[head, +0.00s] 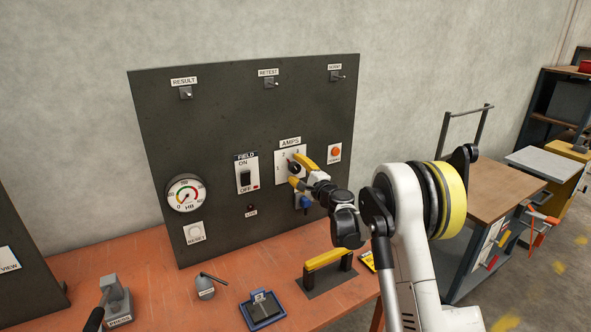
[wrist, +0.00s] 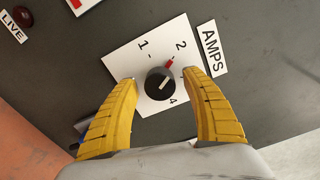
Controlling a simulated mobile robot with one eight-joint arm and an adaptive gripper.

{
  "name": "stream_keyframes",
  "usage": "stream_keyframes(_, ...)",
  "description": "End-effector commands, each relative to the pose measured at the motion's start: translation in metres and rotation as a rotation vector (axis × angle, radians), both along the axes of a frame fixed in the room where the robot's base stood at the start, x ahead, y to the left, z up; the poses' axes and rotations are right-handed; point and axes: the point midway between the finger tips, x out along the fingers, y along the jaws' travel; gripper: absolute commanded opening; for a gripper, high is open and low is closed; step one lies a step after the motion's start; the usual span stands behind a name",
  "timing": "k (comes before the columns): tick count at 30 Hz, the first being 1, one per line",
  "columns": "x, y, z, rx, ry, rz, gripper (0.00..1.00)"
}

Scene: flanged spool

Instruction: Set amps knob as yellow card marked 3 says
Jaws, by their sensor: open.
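The amps knob (wrist: 158,87) is round and dark, on a white dial plate (wrist: 129,63) on the dark panel. A red mark at its edge points toward the 2; a pale line shows on its face. The 1, 2 and 4 are readable in the wrist view; the 3 is not visible there. My gripper (wrist: 159,77) is open, its yellow fingers on either side of the knob; I cannot tell whether they touch it. In the head view my gripper (head: 301,173) partly covers the dial. A yellow card (head: 367,259) lies partly hidden behind my arm; its marking is unreadable.
The panel holds a gauge (head: 186,193), a field switch (head: 246,174) and an orange button (head: 335,152). On the bench are a yellow-handled bar (head: 328,259), a blue tray (head: 245,312) and a grey spouted can (head: 205,290). A cart (head: 490,190) stands at the right.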

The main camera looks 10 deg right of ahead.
Motion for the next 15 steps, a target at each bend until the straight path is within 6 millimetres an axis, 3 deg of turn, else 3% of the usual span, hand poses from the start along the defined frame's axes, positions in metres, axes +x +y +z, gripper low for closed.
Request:
stream_keyframes(5, -0.025, -0.009, 0.000, 0.000, 0.000, -0.001, 0.56)
stream_keyframes(15, -0.093, -0.031, 0.000, 0.000, 0.000, -0.001, 0.56)
